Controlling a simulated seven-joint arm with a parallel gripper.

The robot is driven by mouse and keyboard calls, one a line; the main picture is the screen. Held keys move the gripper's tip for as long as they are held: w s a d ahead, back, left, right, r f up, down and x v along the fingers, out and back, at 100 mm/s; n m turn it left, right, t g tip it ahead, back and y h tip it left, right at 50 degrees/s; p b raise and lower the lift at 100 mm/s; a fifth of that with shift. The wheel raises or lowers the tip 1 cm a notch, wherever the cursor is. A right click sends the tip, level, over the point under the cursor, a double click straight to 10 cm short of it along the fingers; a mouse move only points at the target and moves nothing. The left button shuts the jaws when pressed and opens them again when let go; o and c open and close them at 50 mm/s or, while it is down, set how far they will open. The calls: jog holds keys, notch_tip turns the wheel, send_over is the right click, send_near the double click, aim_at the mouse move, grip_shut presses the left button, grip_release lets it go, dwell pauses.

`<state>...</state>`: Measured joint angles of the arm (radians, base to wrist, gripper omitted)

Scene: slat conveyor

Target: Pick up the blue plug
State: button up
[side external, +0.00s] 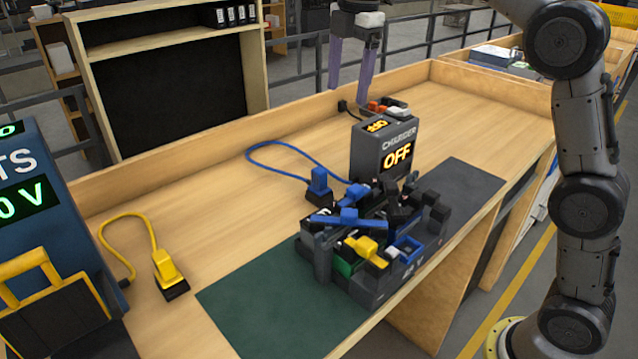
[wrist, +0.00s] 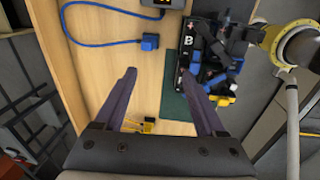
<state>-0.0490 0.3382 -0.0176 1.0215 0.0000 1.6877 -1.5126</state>
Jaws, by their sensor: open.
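The blue plug (side external: 319,183) stands upright on a dark base on the wooden bench, left of the charger. Its blue cord (side external: 262,147) loops out to the left and back. In the wrist view the blue plug (wrist: 150,42) lies beyond my fingertips, with its cord running left. My gripper (side external: 349,94) is open and empty, high above the back of the bench with its purple fingers pointing down. The same open fingers show in the wrist view (wrist: 158,72), and the plug is not between them.
The grey charger (side external: 371,160) reads OFF. A dark block (side external: 322,262) carrying blue, yellow and black parts stands close to the plug, on a dark green mat (side external: 240,305). A yellow plug (side external: 166,264) with its cord lies at left. The bench between is clear.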

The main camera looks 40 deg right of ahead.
jog(key=w+f+g, duration=0.1)
jog(key=w+f, duration=0.4)
jog(key=f, duration=0.1)
send_over(319, 170)
jog(key=f, duration=0.8)
jog(key=shift+s+d+f, duration=0.2)
jog(key=shift+s+f, duration=0.05)
jog(key=shift+f, duration=0.15)
jog(key=shift+w+a+f, duration=0.1)
jog(key=shift+w+f, duration=0.05)
jog(key=shift+f, duration=1.35)
jog(key=shift+w+a+f, duration=0.1)
jog(key=shift+w+f, duration=0.05)
jog(key=shift+f, duration=1.35)
grip_shut()
